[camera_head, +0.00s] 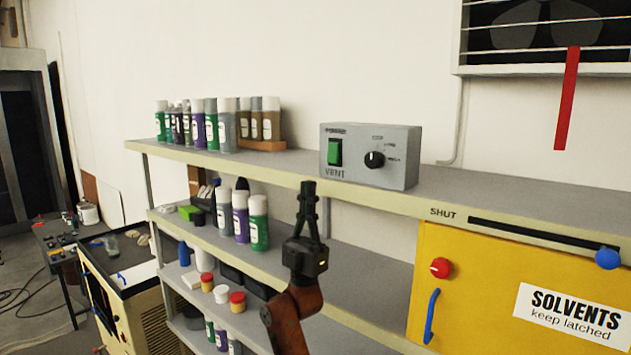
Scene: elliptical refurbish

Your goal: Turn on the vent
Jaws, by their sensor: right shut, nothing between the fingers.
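The vent control box (405,165) is a grey box marked VENT on the top shelf, against the wall. Its front has a green rocker switch (335,152) on the left and a black round knob (374,160) with a white mark on the right. The wall fan (548,28) is behind a wire guard at the top right, with a red ribbon (567,100) hanging down in front. My right gripper (308,188) points up with its fingers together and empty. In the picture it is just left of and below the box. My left gripper is not in view.
Bottles (228,125) stand on the shelf's (460,195) left part, with more on lower shelves. A yellow solvents cabinet (470,300) with a red knob, blue handle and blue-ended slider is at the lower right. The top shelf right of the box is clear.

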